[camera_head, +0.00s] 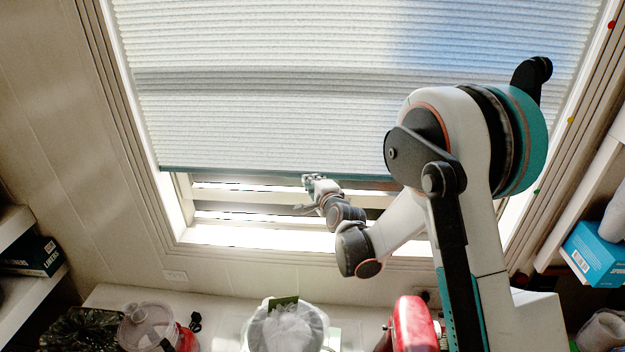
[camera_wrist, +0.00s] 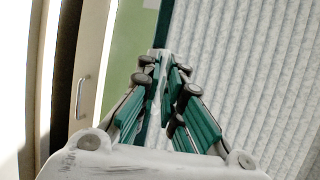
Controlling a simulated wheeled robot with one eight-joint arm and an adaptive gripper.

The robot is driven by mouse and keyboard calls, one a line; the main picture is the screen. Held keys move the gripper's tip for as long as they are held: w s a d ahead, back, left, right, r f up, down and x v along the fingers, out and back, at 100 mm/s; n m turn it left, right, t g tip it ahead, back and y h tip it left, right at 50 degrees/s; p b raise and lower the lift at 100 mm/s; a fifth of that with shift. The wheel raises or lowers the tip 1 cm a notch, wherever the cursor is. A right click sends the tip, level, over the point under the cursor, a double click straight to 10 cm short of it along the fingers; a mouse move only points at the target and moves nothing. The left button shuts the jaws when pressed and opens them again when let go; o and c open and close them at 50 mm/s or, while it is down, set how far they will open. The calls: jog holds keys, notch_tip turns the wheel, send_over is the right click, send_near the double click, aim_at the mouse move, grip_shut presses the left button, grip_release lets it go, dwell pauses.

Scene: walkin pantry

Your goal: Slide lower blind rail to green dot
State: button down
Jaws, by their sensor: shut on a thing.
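A pale pleated blind (camera_head: 270,120) covers the upper part of the window. Its lower rail (camera_head: 235,173) is a thin grey-teal bar along the blind's bottom edge, with bare window below. A green dot (camera_head: 536,191) sits on the right window frame, below a yellow dot (camera_head: 571,120) and a red dot (camera_head: 612,24). My gripper (camera_head: 308,179) is shut on the lower rail near its middle. In the wrist view my gripper's teal fingers (camera_wrist: 163,70) reach to the rail (camera_wrist: 166,22), with the pleated blind to the right. My arm hides the rail's right end, so its exact height against the green dot is unclear.
A counter below the window holds a white bag-lined container (camera_head: 287,325), a red object (camera_head: 413,325) and a clear jug (camera_head: 146,325). Shelves with boxes stand at both sides, including a blue box (camera_head: 597,252). The space just below the rail is open window.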

jog(key=shift+f, duration=0.25)
jog(key=c, duration=1.8)
grip_release()
jog(key=v, duration=1.2)
jog(key=s+d+r+n+g+h, duration=0.1)
jog(key=s+d+r+n+g, duration=0.1)
jog(key=s+d+r+n, duration=0.3)
jog(key=s+d+r+n+g+h, duration=0.1)
jog(key=s+d+n+g, duration=0.1)
jog(key=s, duration=0.7)
jog(key=s+d+r+n+g+h, duration=0.1)
jog(key=s+d+n+h, duration=0.1)
jog(key=s+d+n, duration=0.2)
jog(key=s+d+n+g+h, duration=0.1)
jog(key=s+d+n+g, duration=0.1)
jog(key=s+d, duration=0.6)
jog(key=shift+s+d+r+n+g+h, duration=0.15)
jog(key=shift+s+n, duration=0.3)
jog(key=shift+s, duration=1.3)
jog(key=shift+s+r+n+g+h, duration=0.2)
jog(key=shift+s+n, duration=0.25)
jog(key=shift+s, duration=1.25)
